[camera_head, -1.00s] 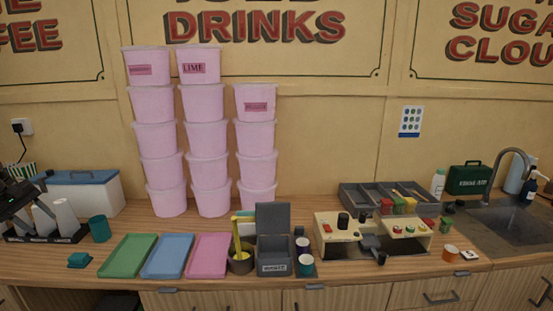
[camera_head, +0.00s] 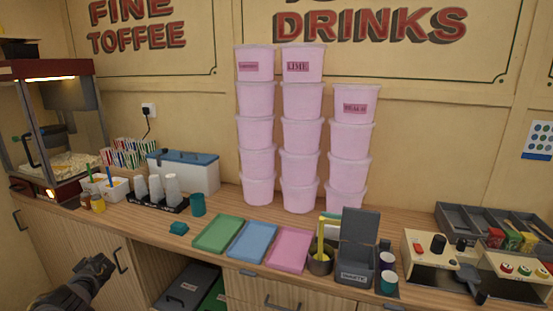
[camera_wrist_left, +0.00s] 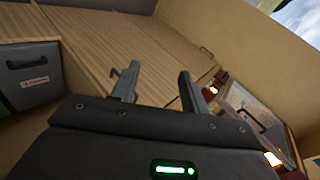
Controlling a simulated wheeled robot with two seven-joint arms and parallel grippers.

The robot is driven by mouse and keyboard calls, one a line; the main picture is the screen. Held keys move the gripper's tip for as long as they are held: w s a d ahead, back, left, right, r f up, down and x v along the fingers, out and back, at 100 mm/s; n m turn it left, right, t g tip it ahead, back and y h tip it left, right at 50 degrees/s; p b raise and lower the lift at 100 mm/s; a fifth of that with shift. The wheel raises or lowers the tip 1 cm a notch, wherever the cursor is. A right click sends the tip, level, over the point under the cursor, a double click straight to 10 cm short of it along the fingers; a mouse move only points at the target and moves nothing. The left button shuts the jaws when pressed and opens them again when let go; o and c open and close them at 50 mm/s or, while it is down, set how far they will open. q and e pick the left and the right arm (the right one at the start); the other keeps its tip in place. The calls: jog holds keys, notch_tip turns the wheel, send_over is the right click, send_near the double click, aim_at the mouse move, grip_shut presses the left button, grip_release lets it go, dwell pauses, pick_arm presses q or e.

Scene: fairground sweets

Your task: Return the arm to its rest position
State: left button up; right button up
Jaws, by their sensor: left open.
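My left arm comes in at the bottom left of the head view. Its dark gripper (camera_head: 97,268) is low, in front of the cabinet doors and below the counter top. In the left wrist view the two fingers of the left gripper (camera_wrist_left: 158,74) stand apart with nothing between them. The wooden cabinet fronts (camera_wrist_left: 95,45) lie beyond them. The gripper appears clear of the counter and holds nothing. My right gripper is not in view.
The counter holds a popcorn machine (camera_head: 60,125), a cup rack (camera_head: 158,203), a teal cup (camera_head: 198,204), a green tray (camera_head: 218,233), a blue tray (camera_head: 251,242), a pink tray (camera_head: 288,250) and stacked pink tubs (camera_head: 299,165). Dark bins (camera_head: 188,286) stand in an open bay below.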

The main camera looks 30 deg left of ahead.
pick_arm(q)
jog(key=s+d+f+m+t+h, duration=0.1)
jog(key=s+d+f+m+t, duration=0.3)
jog(key=s+f+m, duration=0.85)
jog(key=s+d+f+n+g+h, duration=0.15)
jog(key=s+d+f, duration=0.25)
jog(key=d+f, duration=0.5)
jog(key=s+d+f+n+h, duration=0.2)
jog(key=s+d+f, duration=0.2)
jog(key=d+f, duration=0.6)
jog(key=s+d+f+n+h, duration=0.15)
jog(key=d+f, duration=0.25)
jog(key=d, duration=1.1)
jog(key=s+d+f+h, duration=0.1)
jog(key=d+f+h, duration=0.2)
jog(key=d, duration=1.3)
jog(key=s+d+f+n+h, duration=0.15)
jog(key=d+f, duration=0.25)
jog(key=d, duration=1.1)
jog(key=shift+g, duration=0.35)
jog(key=f+b, duration=0.2)
jog(key=a+f+b, duration=0.1)
jog(key=f+b, duration=0.1)
jog(key=b, duration=0.1)
jog(key=shift+s+f, duration=0.15)
jog(key=shift+f, duration=0.1)
jog(key=shift+r, duration=0.1)
